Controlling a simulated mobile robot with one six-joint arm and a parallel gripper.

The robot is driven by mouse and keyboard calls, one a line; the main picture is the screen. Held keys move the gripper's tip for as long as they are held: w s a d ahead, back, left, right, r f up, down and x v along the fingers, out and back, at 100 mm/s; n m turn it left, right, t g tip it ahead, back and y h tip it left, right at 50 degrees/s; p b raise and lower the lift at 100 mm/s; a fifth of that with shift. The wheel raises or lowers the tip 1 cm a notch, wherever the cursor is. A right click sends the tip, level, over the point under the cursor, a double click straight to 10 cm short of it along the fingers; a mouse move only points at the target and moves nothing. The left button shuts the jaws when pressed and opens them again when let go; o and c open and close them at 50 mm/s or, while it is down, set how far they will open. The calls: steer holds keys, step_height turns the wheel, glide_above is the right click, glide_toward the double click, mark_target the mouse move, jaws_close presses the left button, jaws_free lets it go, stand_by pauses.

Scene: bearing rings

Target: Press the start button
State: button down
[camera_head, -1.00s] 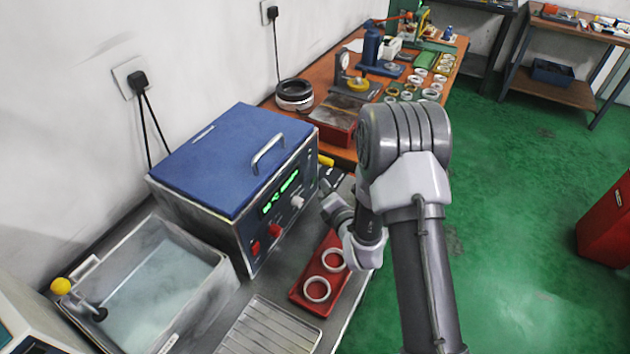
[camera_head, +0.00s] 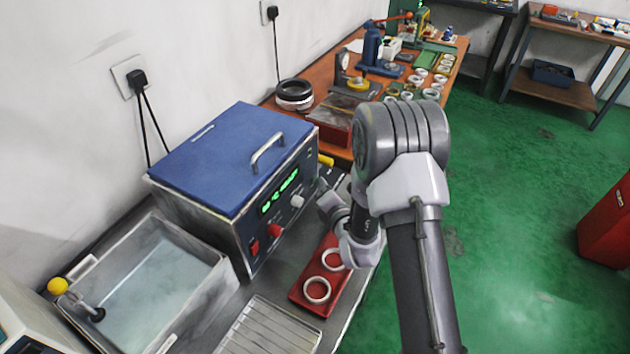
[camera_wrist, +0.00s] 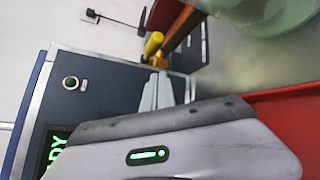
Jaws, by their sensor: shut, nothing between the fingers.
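The machine (camera_head: 215,165) with a blue lid and dark blue front stands on the bench, its green display (camera_head: 281,190) lit. The display's edge (camera_wrist: 57,150) also shows there, cut off. My gripper (camera_head: 324,188) is near the right end of the front panel, partly hidden by my arm. In the wrist view its fingers (camera_wrist: 168,88) are together and empty, to the right of the button. I cannot tell whether they touch the panel.
The front panel also has red controls (camera_head: 274,231) and a white knob (camera_head: 297,201). A red tray (camera_head: 308,304) with two pale rings lies below my gripper. A water-filled basin (camera_head: 150,285) is at left, and a yellow-handled object (camera_wrist: 154,46) lies beyond the fingers.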

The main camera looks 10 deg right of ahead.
stand_by(0.3)
steer(key=shift+s+d+f+b, duration=0.1)
steer(key=shift+s+d+b, duration=0.1)
steer(key=shift+d+b, duration=0.25)
steer(key=shift+s+d+b, duration=0.65)
steer(key=shift+s+d, duration=0.3)
steer(key=shift+d, duration=0.25)
steer(key=shift+s+d+b, duration=0.65)
steer(key=shift+s+d, duration=0.25)
steer(key=shift+d, duration=0.3)
